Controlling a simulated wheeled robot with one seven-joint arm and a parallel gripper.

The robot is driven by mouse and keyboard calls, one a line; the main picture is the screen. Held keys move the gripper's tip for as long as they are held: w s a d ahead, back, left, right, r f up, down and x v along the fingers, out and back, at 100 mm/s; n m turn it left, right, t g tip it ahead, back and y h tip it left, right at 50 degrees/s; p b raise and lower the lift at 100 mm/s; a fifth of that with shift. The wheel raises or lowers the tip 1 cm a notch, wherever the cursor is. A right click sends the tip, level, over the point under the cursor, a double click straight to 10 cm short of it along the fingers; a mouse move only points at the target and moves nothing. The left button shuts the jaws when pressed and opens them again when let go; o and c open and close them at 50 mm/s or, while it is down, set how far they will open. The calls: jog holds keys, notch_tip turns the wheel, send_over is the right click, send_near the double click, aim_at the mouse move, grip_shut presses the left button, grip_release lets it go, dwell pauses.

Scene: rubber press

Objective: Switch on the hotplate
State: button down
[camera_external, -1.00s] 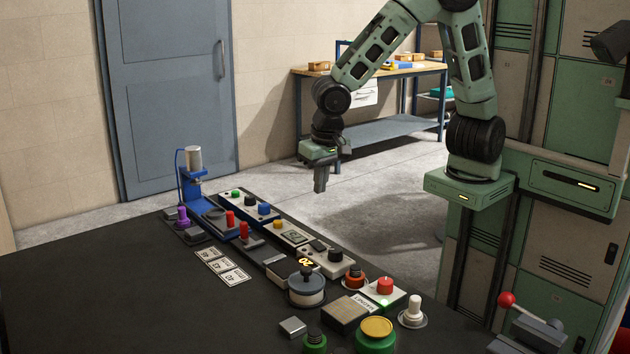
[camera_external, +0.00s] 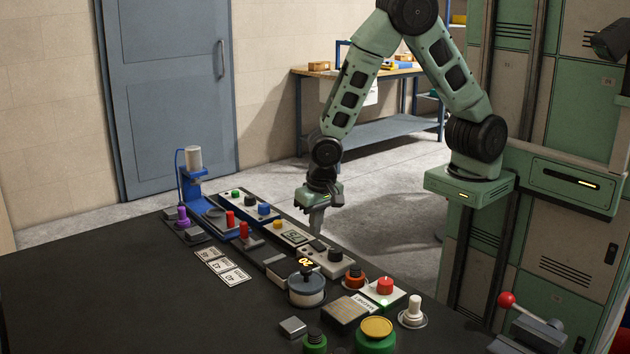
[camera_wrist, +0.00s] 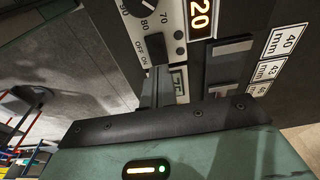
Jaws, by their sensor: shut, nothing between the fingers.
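The pale control panel (camera_external: 289,235) on the dark bench has a small display and a black rocker switch (camera_external: 319,245). In the wrist view the black switch (camera_wrist: 157,46) is beside the marks "OFF" and "ON"; which side is pressed I cannot tell. Above it is a dial scale (camera_wrist: 148,8) with 70, 80 and 90. My gripper (camera_external: 316,234) is shut and empty, pointing down just above the panel close to the switch. In the wrist view my gripper (camera_wrist: 157,72) has its fingertips right by the switch; whether they touch it I cannot tell.
An orange "20" display (camera_wrist: 201,18) is next to the panel. A grey-lidded round pot (camera_external: 306,286), a red-button box (camera_external: 384,291) and a yellow button (camera_external: 377,328) stand in front. Printed number cards (camera_external: 222,265) lie on the left. The bench's left front is clear.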

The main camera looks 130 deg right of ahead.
aim_at(313, 241)
jog(key=shift+d+f, duration=0.2)
jog(key=shift+f, duration=1)
jog(key=shift+d+f+y+b, duration=0.2)
jog(key=shift+f+y+b, duration=0.1)
jog(key=shift+f+b, duration=0.05)
jog(key=shift+a+r, duration=0.1)
jog(key=shift+r, duration=0.05)
jog(key=shift+a, duration=0.1)
jog(key=shift+a+r+p, duration=0.2)
jog(key=shift+a+p, duration=0.35)
jog(key=shift+a, duration=0.2)
